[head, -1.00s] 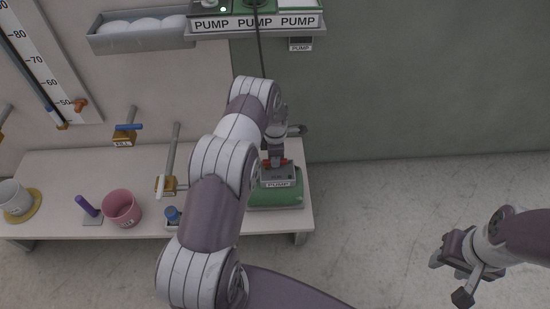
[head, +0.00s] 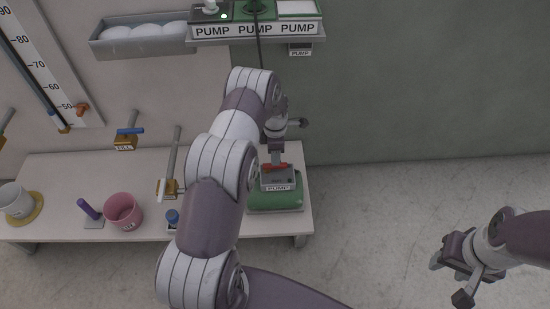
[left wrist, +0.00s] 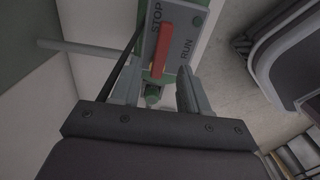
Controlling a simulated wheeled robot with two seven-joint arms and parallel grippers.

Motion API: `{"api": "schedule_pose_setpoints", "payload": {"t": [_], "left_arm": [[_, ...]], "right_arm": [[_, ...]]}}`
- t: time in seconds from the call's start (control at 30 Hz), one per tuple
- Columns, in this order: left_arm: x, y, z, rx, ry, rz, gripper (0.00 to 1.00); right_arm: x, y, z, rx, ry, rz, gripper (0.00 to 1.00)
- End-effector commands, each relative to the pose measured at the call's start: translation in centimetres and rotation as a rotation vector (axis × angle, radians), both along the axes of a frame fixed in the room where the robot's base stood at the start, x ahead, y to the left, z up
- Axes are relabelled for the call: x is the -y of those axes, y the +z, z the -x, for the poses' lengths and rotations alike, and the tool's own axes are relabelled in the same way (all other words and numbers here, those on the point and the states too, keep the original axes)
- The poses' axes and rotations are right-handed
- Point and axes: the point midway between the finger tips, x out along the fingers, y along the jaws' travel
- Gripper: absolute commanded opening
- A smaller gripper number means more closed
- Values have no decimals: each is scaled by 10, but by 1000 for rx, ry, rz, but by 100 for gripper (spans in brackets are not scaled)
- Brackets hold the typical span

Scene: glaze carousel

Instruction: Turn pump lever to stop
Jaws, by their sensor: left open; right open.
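The green pump (head: 285,198) stands on the right end of the bench, with a grey plate on top and a PUMP label on its front. Its red lever (head: 275,168) lies across the plate. In the left wrist view the red lever (left wrist: 163,50) lies on the grey plate (left wrist: 185,20), between the STOP and RUN marks; I cannot tell which end is the pivot. My left gripper (head: 276,152) is above the lever, pointing down. In the left wrist view its fingers (left wrist: 158,82) are open with the lever ahead between them. My right gripper (head: 450,278) is open and empty, over the floor.
The bench (head: 60,165) also bears a pink pot (head: 123,211), a white pot (head: 15,203) on a yellow ring and a purple-handled item (head: 87,209). Several taps are on the left wall. The floor at right is clear.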

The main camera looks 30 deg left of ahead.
Motion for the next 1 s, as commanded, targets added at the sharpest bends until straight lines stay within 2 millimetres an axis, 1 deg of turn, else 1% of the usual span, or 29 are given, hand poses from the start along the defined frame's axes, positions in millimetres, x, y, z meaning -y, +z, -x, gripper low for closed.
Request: {"api": "schedule_pose_setpoints", "payload": {"t": [0.03, 0.1, 0.2, 0.33, 0.43, 0.9, 0.97, 1.0], "left_arm": [[0, 20, -1, 4, 0, -1, 45], [0, 38, 0, 2, 0, 0, 45], [0, 58, 0, 2, 0, 0, 45], [0, 74, 0, 1, 0, -1, 45], [0, 77, 0, 0, 0, 0, 45], [0, 77, 0, 0, -5, 0, 45], [0, 77, 0, 1, -48, -1, 45], [0, 77, -1, 7, -114, -2, 45]], "right_arm": [[0, 8, 0, 0, 0, 0, 45], [0, 13, 0, 0, 0, 0, 45], [0, 17, 0, 0, 0, 0, 45], [0, 19, 0, 0, 0, 0, 45], [0, 20, 0, 0, 0, 0, 45], [0, 19, 0, 0, 0, 0, 45], [0, 19, 0, 0, 0, 0, 45], [0, 19, 0, 0, 0, 0, 45]]}}
